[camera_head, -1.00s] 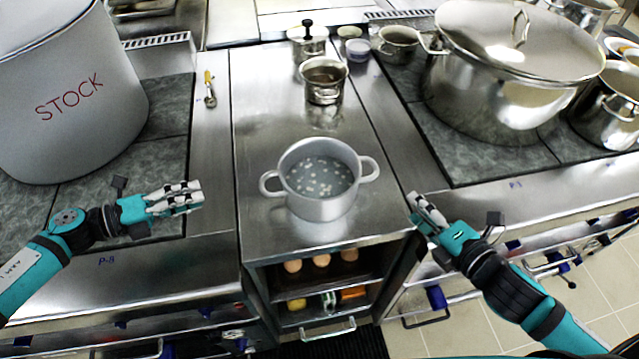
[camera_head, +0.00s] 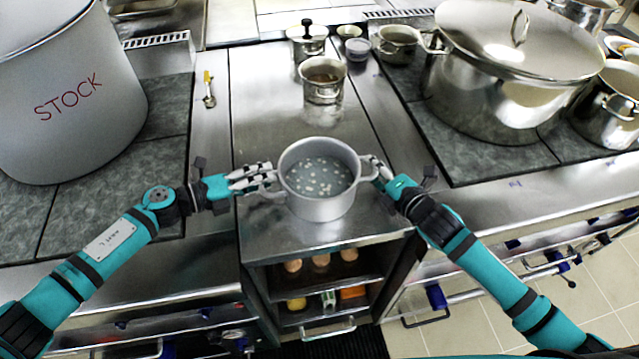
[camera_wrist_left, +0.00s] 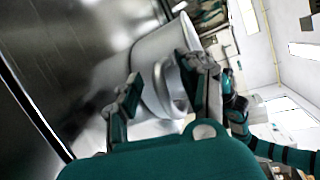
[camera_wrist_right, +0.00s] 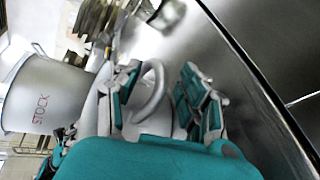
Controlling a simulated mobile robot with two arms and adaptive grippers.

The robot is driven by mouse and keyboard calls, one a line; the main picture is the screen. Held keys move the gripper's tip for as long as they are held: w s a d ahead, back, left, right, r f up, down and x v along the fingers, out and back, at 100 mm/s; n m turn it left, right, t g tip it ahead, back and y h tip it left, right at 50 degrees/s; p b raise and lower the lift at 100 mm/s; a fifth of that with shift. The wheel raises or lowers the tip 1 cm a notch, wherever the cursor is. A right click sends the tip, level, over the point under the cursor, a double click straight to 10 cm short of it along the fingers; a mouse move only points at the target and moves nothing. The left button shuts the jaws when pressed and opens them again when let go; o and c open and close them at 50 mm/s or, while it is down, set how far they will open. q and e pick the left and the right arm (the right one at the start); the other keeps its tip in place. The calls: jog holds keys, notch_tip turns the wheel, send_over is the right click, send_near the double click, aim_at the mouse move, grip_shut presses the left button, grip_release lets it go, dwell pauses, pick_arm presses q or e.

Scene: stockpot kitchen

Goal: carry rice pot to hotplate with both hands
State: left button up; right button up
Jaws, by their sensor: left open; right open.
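The rice pot (camera_head: 320,205) is a silver two-handled pot with pale grains in liquid, standing upright on the steel counter in the middle of the head view. My left gripper (camera_head: 262,180) is open at the pot's left handle; in the left wrist view the handle (camera_wrist_left: 165,90) lies between its fingers (camera_wrist_left: 165,105). My right gripper (camera_head: 378,172) is open at the right handle; in the right wrist view that handle (camera_wrist_right: 152,92) lies between its fingers (camera_wrist_right: 160,100). I cannot tell whether any finger touches a handle. Dark tiled hotplates (camera_head: 165,170) flank the counter, with another surface (camera_head: 460,165) at right.
A large STOCK pot (camera_head: 70,110) stands on the left hotplate. A big lidded pot (camera_head: 500,100) fills much of the right one. Small pots (camera_head: 324,92) stand behind the rice pot. A ladle-like utensil (camera_head: 208,95) lies left. The right hotplate's front-left corner is bare.

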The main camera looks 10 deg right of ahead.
pick_arm(q)
jog(key=shift+w+d, duration=0.1)
jog(key=shift+d, duration=0.1)
pick_arm(e)
jog(key=shift+w, duration=0.15)
pick_arm(q)
jog(key=c, duration=0.8)
pick_arm(e)
jog(key=c, duration=0.8)
pick_arm(q)
jog(key=shift+a+f, duration=0.1)
grip_shut()
pick_arm(e)
jog(key=shift+f, duration=0.15)
grip_shut()
pick_arm(q)
jog(key=shift+f, duration=0.1)
pick_arm(e)
jog(key=shift+f, duration=0.1)
